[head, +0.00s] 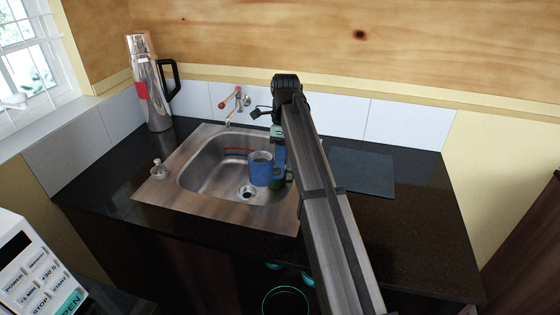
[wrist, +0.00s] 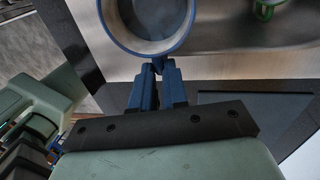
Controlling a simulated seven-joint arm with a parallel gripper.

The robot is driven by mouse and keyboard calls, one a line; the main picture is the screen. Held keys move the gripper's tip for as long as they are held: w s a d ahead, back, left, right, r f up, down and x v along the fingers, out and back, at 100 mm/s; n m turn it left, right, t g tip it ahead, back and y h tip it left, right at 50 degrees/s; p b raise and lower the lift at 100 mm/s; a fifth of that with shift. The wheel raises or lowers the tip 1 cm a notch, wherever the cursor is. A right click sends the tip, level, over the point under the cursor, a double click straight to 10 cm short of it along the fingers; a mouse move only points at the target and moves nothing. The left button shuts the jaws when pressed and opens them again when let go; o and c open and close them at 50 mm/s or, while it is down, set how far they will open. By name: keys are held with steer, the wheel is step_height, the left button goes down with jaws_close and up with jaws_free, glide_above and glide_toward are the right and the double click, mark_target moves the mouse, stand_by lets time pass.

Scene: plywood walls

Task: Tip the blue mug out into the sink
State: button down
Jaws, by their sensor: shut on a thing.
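The blue mug (head: 260,172) is held over the right part of the steel sink (head: 160,190), apart from the basin floor as far as I can tell. It looks upright, with its mouth facing up. In the wrist view the mug (wrist: 120,42) shows its round rim and a grey-blue inside; whether it holds anything I cannot tell. My gripper (wrist: 160,70) has its blue fingers closed together at the mug's near side, where the handle seems to be. In the head view my gripper (head: 284,172) is partly hidden behind my arm.
A tap with red handles (head: 236,100) stands behind the sink. A steel flask (head: 150,90) stands at the back left and a small metal dispenser (head: 158,169) at the sink's left rim. A dark flat board (head: 365,172) lies right of my arm. The front right counter is clear.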

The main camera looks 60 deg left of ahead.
steer(key=w+a+f, duration=0.3)
steer(key=w+a, duration=0.3)
steer(key=a, duration=0.2)
steer(key=w+a+f+y, duration=0.1)
steer(key=w+a+f, duration=0.2)
steer(key=w+a, duration=0.3)
steer(key=a, duration=0.3)
steer(key=shift+f+t, duration=0.2)
steer(key=shift+t, duration=0.2)
steer(key=s+d+r+t+y, duration=0.1)
steer(key=s+r+t, duration=0.1)
steer(key=s+t, duration=0.3)
steer(key=shift+s+d+t+y, duration=0.25)
steer(key=shift+s+t+y, duration=0.05)
steer(key=shift+s, duration=0.05)
steer(key=shift+s+b, duration=0.15)
steer(key=shift+b, duration=0.15)
